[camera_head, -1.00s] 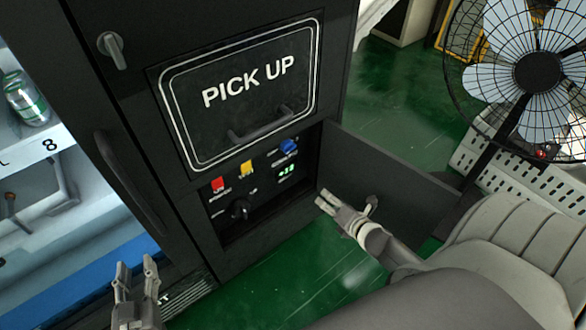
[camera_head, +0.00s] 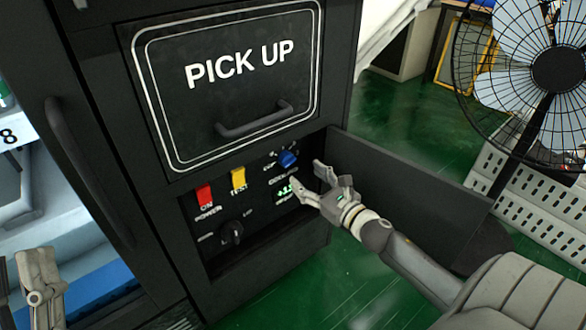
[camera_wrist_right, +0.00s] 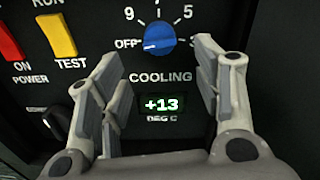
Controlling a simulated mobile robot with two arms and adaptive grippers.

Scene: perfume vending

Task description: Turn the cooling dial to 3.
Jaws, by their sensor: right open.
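The cooling dial is a blue round knob (camera_head: 288,158) at the upper right of the recessed control panel (camera_head: 262,236). In the right wrist view the dial (camera_wrist_right: 160,39) sits above the word COOLING, with OFF at its left and 9 at its upper left; its white mark points to the lower left, near OFF. A display (camera_wrist_right: 162,104) below reads +13 DEG C. My right gripper (camera_head: 310,182) is open and empty in front of the panel, its fingers either side of the display and just below the dial, apart from it. My left gripper (camera_head: 38,270) is at the lower left; its jaw opening is unclear.
A red POWER switch (camera_head: 205,197), a yellow TEST switch (camera_head: 238,179) and a black knob (camera_head: 232,232) share the panel. The open panel door (camera_head: 400,185) stands right of the recess, close to my right arm. A PICK UP hatch (camera_head: 235,85) is above. A fan (camera_head: 556,70) stands at right.

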